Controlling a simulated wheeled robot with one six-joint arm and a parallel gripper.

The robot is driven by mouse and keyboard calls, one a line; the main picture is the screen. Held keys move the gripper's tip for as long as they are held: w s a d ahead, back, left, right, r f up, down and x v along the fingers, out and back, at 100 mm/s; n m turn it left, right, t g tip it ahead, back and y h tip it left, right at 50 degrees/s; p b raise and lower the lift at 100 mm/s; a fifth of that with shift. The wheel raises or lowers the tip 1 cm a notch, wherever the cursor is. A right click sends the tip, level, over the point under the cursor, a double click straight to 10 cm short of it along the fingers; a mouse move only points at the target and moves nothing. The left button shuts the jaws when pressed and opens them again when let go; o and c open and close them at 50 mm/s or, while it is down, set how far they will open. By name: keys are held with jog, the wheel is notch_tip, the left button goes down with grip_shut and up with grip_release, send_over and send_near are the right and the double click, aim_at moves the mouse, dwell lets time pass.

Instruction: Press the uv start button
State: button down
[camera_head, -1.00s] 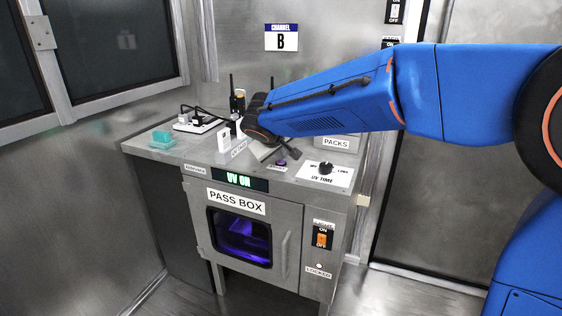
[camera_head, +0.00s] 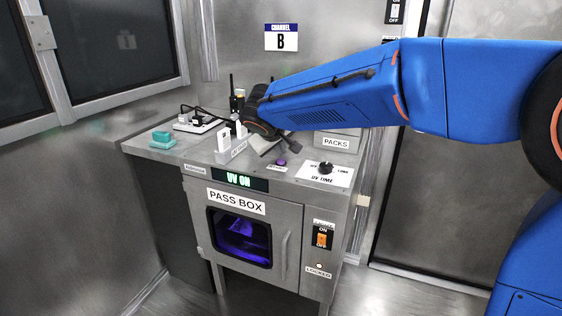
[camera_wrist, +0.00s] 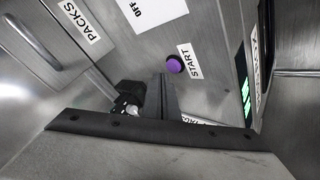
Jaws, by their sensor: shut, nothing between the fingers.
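The purple start button (camera_head: 281,163) sits on the top of the pass box (camera_head: 199,219). In the wrist view the purple button (camera_wrist: 174,64) is next to a START label (camera_wrist: 190,61). The green display (camera_head: 239,179) reads UV ON, and purple light shows behind the box window (camera_head: 240,237). My gripper (camera_wrist: 158,88) is shut and empty in the wrist view, with its tips apart from the button and below it in the picture. In the head view my arm's end hangs above the box top, behind the button.
The UV time dial (camera_head: 325,168) is right of the button. A PACKS container (camera_head: 337,143) stands behind it. A teal block (camera_head: 162,139) and a power strip (camera_head: 197,124) lie at the left. An orange switch (camera_head: 322,240) is on the front panel.

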jog(key=shift+r, duration=0.15)
notch_tip(320, 180, up, 5)
jog(key=shift+f, duration=0.15)
dwell(0.6)
dwell(0.4)
